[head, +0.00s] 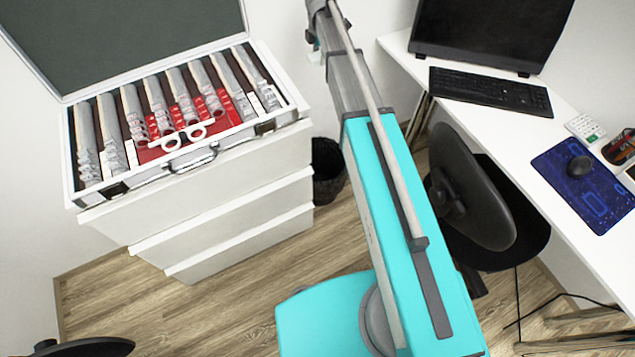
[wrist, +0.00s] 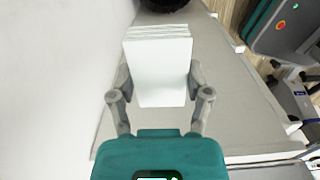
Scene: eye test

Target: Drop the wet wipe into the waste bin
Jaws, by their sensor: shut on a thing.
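In the wrist view my gripper (wrist: 160,78) is shut on a white, folded, layered wet wipe (wrist: 162,72), with one finger at each side of it. The wipe is above a pale grey surface beside a white wall. The black waste bin (head: 328,188) stands on the floor in the head view, between the white drawer unit and my arm, which hides part of it. A dark round thing (wrist: 164,4) is cut off at the top of the wrist view; I cannot tell whether it is the bin. The wipe cannot be made out in the head view.
A white drawer unit (head: 235,205) at left bears an open lens case (head: 190,165). At right, a white desk (head: 500,118) holds a monitor, a keyboard (head: 490,92) and a mouse pad (head: 590,195). A black chair (head: 480,190) stands before it.

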